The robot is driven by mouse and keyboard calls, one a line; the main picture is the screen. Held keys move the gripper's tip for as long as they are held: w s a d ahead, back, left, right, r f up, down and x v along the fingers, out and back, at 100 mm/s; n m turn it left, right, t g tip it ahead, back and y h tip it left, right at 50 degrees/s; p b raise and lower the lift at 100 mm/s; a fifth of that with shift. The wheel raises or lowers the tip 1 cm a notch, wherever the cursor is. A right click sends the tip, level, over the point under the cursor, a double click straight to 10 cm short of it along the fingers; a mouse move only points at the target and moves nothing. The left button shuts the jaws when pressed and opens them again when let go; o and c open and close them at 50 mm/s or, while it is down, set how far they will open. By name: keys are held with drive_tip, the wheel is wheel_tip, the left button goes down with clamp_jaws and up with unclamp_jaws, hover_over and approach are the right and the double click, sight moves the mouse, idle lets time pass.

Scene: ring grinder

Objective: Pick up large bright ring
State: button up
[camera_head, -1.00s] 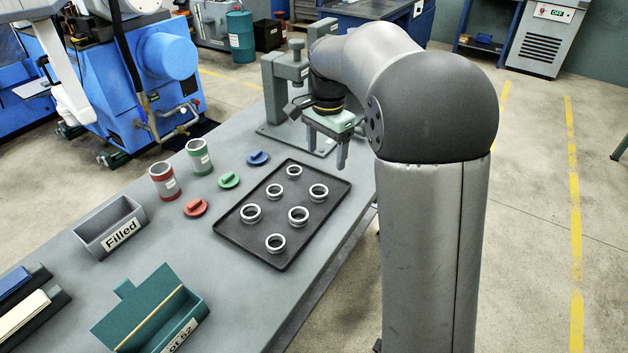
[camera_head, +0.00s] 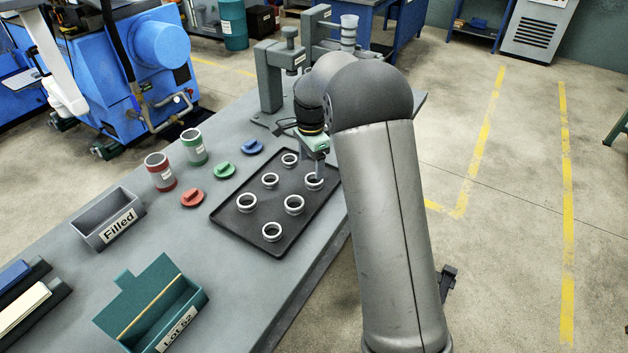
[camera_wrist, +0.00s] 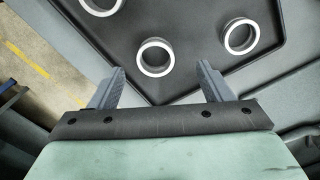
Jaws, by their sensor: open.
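Several bright metal rings lie in a black tray (camera_head: 236,226) in the head view. They differ somewhat in size, the larger-looking ones including a front-left ring (camera_head: 246,209) and a middle-right ring (camera_head: 294,211). My gripper (camera_head: 311,172) points down over the tray's far right part, at the right-hand ring (camera_head: 314,187), which its fingers partly cover. In the wrist view the open, empty gripper (camera_wrist: 160,66) has one ring (camera_wrist: 155,73) ahead between its fingertips, apart from both. Another ring (camera_wrist: 230,46) lies to the right, and a third (camera_wrist: 101,12) is cut by the top edge. Finger height above the tray is unclear.
Red (camera_head: 192,198), green (camera_head: 224,170) and blue (camera_head: 252,147) lids and two canisters stand left of the tray. A grey "Filled" bin (camera_head: 92,226) and a green box (camera_head: 181,311) are nearer. A grey press stand (camera_head: 270,82) rises behind my gripper.

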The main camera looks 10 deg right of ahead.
drive_tip(key=shift+s+d+f+p, duration=0.1)
drive_tip(key=shift+d+f+p, duration=0.2)
drive_tip(key=shift+f, duration=1.05)
drive_tip(key=shift+s+d+f+p, duration=0.1)
drive_tip(key=shift+f+p, duration=0.25)
drive_tip(key=shift+f, duration=1)
drive_tip(key=c, duration=1.1)
